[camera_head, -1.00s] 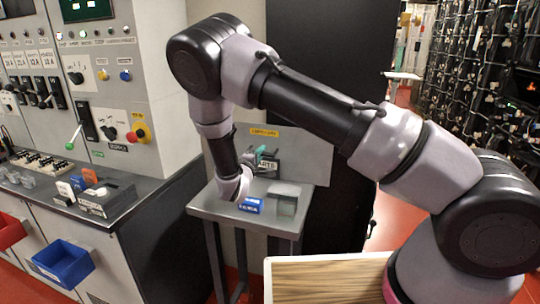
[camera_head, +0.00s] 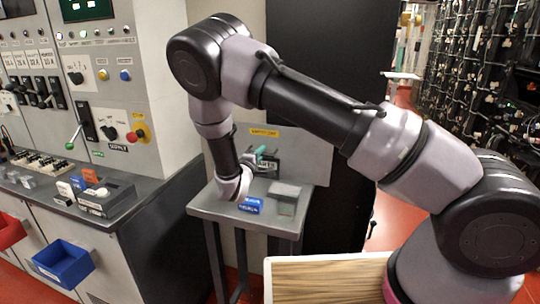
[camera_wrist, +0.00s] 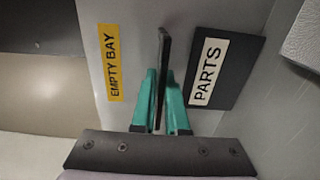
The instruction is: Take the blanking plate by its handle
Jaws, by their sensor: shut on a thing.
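My gripper (camera_head: 260,154) is at the small grey side table, seen from the side and partly hidden by my wrist. In the wrist view its teal fingers (camera_wrist: 162,84) are closed on a thin dark upright piece (camera_wrist: 162,62), which I take to be the blanking plate's handle. It is seen nearly edge-on, so the plate's face and the join to the handle cannot be made out. A dark block with a white PARTS label (camera_wrist: 216,70) is just right of the fingers, apart from them. A yellow EMPTY BAY label (camera_wrist: 111,62) is on the grey panel to the left.
The side table (camera_head: 228,207) carries a blue labelled block (camera_head: 251,205) and a grey box (camera_head: 285,198) in front of the upright grey panel (camera_head: 312,158). The control console (camera_head: 120,215) stands to the left with a blue bin (camera_head: 63,262) on its front. Red floor is clear at right.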

